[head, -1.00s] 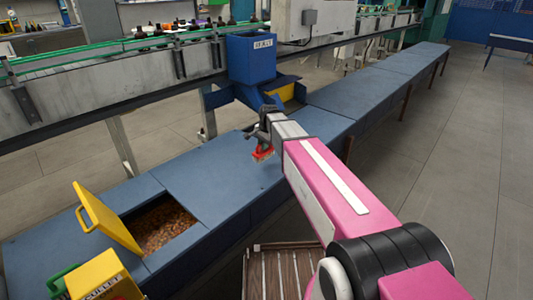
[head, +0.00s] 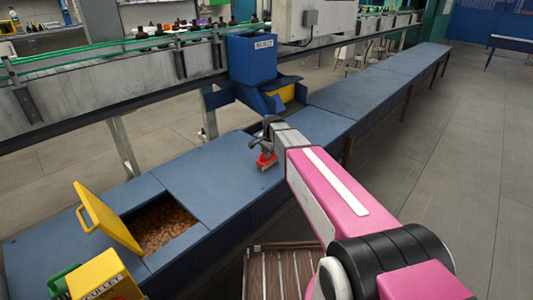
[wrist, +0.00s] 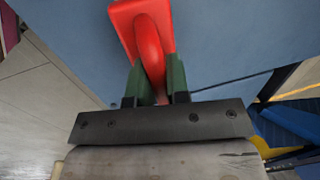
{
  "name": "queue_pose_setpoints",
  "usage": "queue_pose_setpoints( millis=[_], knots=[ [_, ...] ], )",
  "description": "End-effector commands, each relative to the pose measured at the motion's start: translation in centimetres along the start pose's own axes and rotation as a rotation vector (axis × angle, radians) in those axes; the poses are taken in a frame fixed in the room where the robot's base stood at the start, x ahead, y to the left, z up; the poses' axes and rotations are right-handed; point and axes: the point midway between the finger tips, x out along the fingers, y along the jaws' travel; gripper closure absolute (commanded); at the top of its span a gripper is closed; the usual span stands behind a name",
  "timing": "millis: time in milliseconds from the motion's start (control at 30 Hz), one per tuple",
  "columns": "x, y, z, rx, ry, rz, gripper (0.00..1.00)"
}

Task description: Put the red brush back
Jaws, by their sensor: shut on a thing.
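The red brush (head: 267,159) is in my gripper (head: 266,146) in the head view, over the blue bench top. In the wrist view the red brush (wrist: 148,35) extends from between the two green fingers of my gripper (wrist: 160,82). The fingers are shut on its red handle. The bristles are hardly visible in the head view and hidden in the wrist view. I cannot tell whether the brush touches the bench top.
The blue bench (head: 205,180) runs from lower left to upper right. An open bin with a raised yellow lid (head: 105,220) holds brown bits at left. A blue hopper (head: 252,60) stands behind my gripper. A yellow box (head: 105,280) and green item (head: 58,280) are at lower left.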

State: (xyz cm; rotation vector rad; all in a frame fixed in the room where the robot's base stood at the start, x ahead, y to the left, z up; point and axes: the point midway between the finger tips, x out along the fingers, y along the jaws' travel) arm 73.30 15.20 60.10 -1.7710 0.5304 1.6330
Motion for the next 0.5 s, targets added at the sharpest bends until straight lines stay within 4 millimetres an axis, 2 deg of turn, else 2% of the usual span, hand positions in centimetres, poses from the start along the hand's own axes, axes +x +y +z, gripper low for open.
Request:
queue_pose_setpoints(
  millis=[33, 100, 367, 500],
  knots=[
    [0.07, 0.01, 0.00, 0.000, 0.000, 0.000, 0.77],
    [0.05, 0.00, 0.00, 0.000, 0.000, 0.000, 0.58],
    [0.02, 0.00, 0.00, 0.000, 0.000, 0.000, 0.58],
    [-0.62, -0.02, 0.02, 0.000, 0.000, 0.000, 0.58]
  ],
)
